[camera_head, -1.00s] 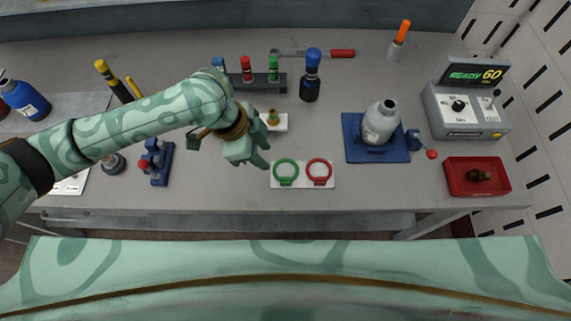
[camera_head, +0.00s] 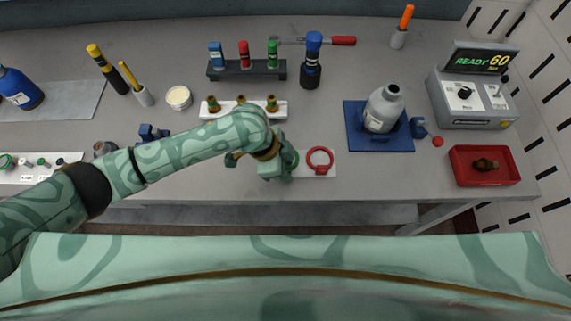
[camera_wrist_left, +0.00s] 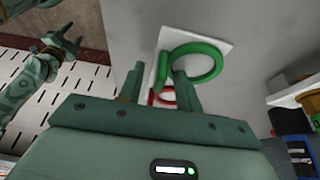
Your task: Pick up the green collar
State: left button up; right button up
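The green collar (camera_wrist_left: 217,62) is a ring with an upright tab, lying on a white plate (camera_wrist_left: 215,48) in the left wrist view. In the head view it is mostly hidden by my left gripper (camera_head: 286,172), which is over the plate's left half. In the left wrist view the fingers of my left gripper (camera_wrist_left: 160,72) are apart, with the collar's tab between them. Whether they touch it I cannot tell. The red collar (camera_head: 320,160) lies beside it on the plate's right half. My right gripper (camera_wrist_left: 58,40) shows only in the left wrist view, with its fingers spread.
A white rack (camera_head: 215,113) with brass-coloured fittings stands just behind my left gripper. A blue base (camera_head: 355,140) with a grey bottle (camera_head: 383,110) is to the right, then a red tray (camera_head: 460,172). The table front right of the plate is clear.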

pick_arm(q)
grip_shut()
jog(key=shift+r, duration=0.1)
